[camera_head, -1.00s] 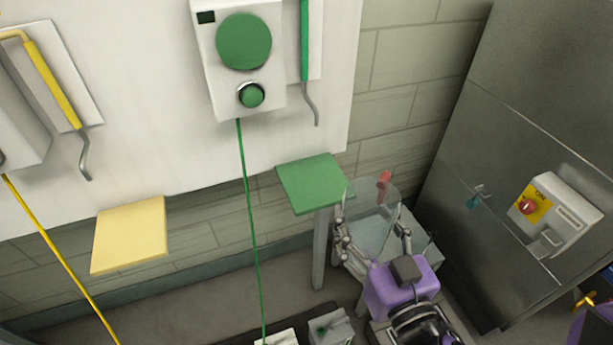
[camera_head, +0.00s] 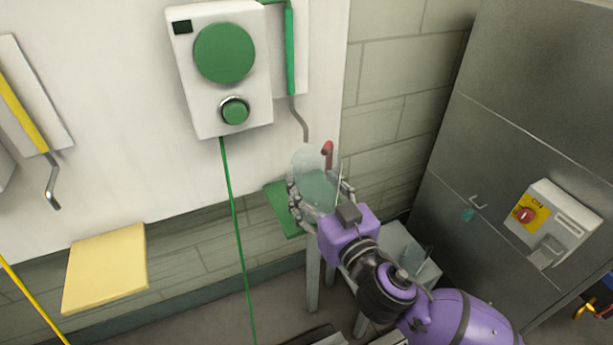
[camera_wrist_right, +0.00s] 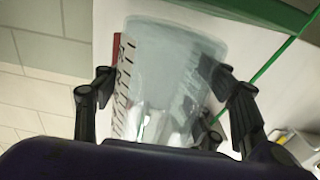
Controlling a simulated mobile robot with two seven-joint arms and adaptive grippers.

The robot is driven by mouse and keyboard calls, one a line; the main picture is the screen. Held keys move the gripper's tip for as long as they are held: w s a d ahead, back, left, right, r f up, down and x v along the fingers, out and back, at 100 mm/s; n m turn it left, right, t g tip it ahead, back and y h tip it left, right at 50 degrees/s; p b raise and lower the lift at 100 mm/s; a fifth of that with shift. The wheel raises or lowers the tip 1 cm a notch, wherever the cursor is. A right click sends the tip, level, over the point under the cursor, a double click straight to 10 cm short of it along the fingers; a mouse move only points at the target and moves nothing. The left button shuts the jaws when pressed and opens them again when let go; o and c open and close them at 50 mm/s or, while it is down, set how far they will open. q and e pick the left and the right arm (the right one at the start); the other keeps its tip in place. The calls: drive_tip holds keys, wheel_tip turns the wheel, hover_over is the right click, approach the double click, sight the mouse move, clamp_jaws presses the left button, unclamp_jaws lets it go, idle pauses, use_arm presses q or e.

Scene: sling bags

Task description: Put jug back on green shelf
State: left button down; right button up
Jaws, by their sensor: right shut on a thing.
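The clear jug (camera_head: 316,170) with a red handle (camera_head: 328,152) is in my right gripper (camera_head: 320,196), which is shut on its sides. In the head view the jug shows in front of the green shelf (camera_head: 281,207) and covers much of it; I cannot tell whether it touches the shelf. In the right wrist view the jug (camera_wrist_right: 172,75) sits between the black fingers (camera_wrist_right: 165,95), with dark scale marks and a red strip on its left side. My left gripper is not in view.
A yellow shelf (camera_head: 105,268) is on the wall at left. A white box with green dial (camera_head: 224,53) and a hanging green cord (camera_head: 237,230) are above and left of the green shelf. A small grey table (camera_head: 410,250) stands right of it. A metal cabinet (camera_head: 520,120) is at right.

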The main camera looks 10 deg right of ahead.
sight(305, 171)
drive_tip(key=w, duration=0.2)
drive_tip(key=w+a, duration=0.1)
drive_tip(key=w, duration=0.1)
drive_tip(key=shift+w+r+p, duration=0.2)
drive_tip(key=shift+w+p, duration=0.05)
drive_tip(key=shift+p, duration=0.05)
drive_tip(key=shift+d+f, duration=0.1)
drive_tip(key=shift+f, duration=0.9)
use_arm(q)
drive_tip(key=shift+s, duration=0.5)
use_arm(e)
drive_tip(key=shift+s+r, duration=0.1)
drive_tip(key=shift+s, duration=0.05)
drive_tip(key=shift+f, duration=0.25)
drive_tip(key=o, duration=1.1)
drive_tip(key=shift+f, duration=0.1)
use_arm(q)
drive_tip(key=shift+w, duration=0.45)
use_arm(e)
drive_tip(key=o, duration=0.5)
